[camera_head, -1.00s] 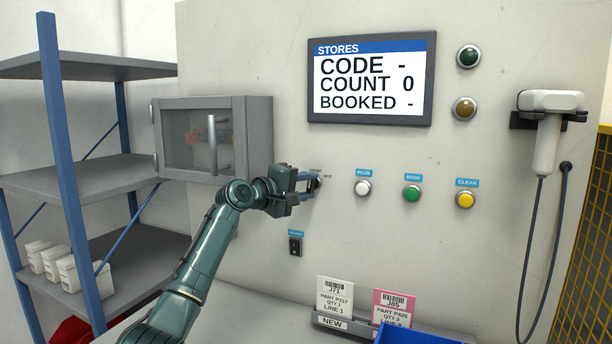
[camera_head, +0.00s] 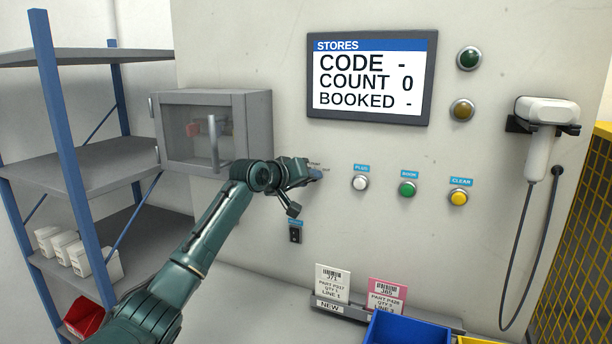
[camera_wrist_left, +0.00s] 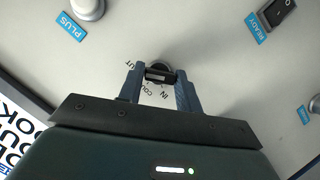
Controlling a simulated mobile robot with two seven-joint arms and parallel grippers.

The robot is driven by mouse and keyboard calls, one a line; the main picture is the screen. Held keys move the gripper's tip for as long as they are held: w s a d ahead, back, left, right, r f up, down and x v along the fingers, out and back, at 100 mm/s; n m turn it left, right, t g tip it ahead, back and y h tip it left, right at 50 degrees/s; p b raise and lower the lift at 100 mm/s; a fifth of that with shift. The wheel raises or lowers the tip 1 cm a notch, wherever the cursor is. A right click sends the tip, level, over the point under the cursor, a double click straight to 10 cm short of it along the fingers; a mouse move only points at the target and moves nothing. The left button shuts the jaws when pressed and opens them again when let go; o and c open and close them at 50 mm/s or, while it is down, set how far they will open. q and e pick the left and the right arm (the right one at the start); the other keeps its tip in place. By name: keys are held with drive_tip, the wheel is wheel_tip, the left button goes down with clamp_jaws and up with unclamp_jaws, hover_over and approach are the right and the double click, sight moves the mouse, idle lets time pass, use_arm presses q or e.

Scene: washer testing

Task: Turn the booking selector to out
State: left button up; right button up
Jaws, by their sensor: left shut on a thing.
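The booking selector (camera_wrist_left: 161,68) is a dark round knob with a raised grip bar on the pale panel. In the left wrist view, the labels OUT, COUNT and IN surround it. My left gripper (camera_wrist_left: 158,77) is shut on the selector, one finger on each side of its bar. In the head view my left gripper (camera_head: 315,175) reaches the panel left of the PLUS button and hides most of the selector. I cannot tell exactly which label the selector points to. The screen (camera_head: 370,80) reads CODE -, COUNT 0, BOOKED -. My right gripper is not in view.
White PLUS (camera_head: 360,183), green (camera_head: 408,188) and yellow CLEAR (camera_head: 458,198) buttons lie right of the selector. A black rocker switch (camera_head: 295,234) is below it. A glass-door cabinet (camera_head: 212,130) is to the left. Cards and a blue bin (camera_head: 405,330) stand below.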

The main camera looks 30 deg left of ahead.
use_arm(q)
drive_tip(key=shift+m, duration=0.3)
idle(0.4)
drive_tip(key=o, duration=1)
drive_tip(key=b+v, duration=0.3)
drive_tip(key=v, duration=1)
drive_tip(key=shift+s+d+r, duration=0.1)
drive_tip(key=shift+d+r, duration=0.05)
drive_tip(key=shift+d, duration=0.05)
